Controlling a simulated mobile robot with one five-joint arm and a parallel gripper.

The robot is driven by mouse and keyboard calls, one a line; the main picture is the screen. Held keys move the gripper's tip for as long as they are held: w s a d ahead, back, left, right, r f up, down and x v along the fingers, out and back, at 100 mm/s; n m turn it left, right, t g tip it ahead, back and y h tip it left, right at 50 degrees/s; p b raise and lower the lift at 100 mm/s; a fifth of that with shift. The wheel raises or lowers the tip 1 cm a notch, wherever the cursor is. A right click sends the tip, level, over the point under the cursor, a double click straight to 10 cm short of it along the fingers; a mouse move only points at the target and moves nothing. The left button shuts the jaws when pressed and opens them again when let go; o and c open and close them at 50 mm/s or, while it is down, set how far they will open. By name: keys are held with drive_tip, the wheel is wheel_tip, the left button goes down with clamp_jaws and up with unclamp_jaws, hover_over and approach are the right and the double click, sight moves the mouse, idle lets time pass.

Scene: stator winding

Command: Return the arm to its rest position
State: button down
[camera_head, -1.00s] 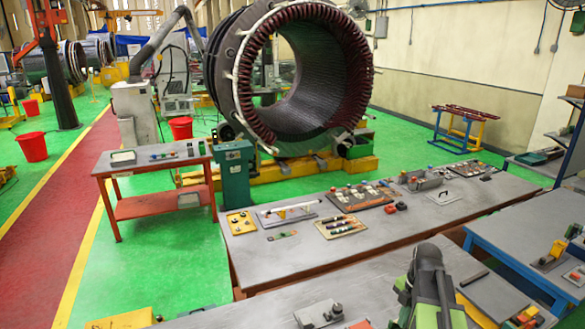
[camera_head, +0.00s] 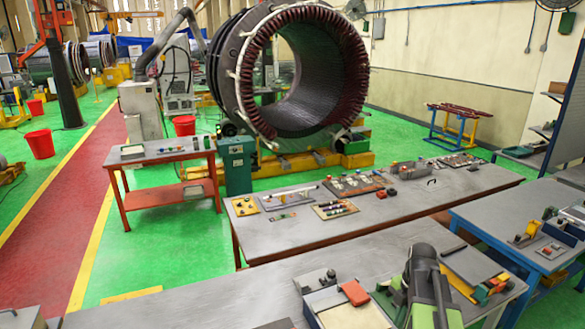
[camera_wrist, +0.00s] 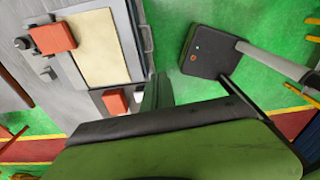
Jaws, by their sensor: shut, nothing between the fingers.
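My arm (camera_head: 430,290), green and black, rises at the bottom right of the head view, over the near grey bench (camera_head: 230,300). My gripper (camera_wrist: 158,92) shows in the wrist view as a narrow dark piece beyond the broad green and black body at the bottom. It is shut and holds nothing. Its fingertips are hard to make out. Beyond it in the wrist view are a grey bench surface (camera_wrist: 90,75), a pale tray (camera_wrist: 100,45) and a red block (camera_wrist: 52,38).
A long grey table (camera_head: 450,189) with tool trays stands ahead, before the large stator (camera_head: 220,75). A red block (camera_head: 355,292) lies on the near bench beside my arm. A blue-framed table (camera_head: 500,225) is at right.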

drive_tip(key=a+f+m+b, duration=0.5)
drive_tip(key=f+m+b, duration=0.2)
drive_tip(key=f, duration=0.1)
drive_tip(key=s+a+f+m+b, duration=0.1)
drive_tip(key=a+f+m+b, duration=0.4)
drive_tip(key=f+m+b, duration=0.3)
drive_tip(key=s+a+f+m+h+b, duration=0.1)
drive_tip(key=a+f+m+b, duration=0.4)
drive_tip(key=f+m+b, duration=0.3)
drive_tip(key=shift+s+a+f, duration=0.15)
drive_tip(key=shift+f, duration=0.3)
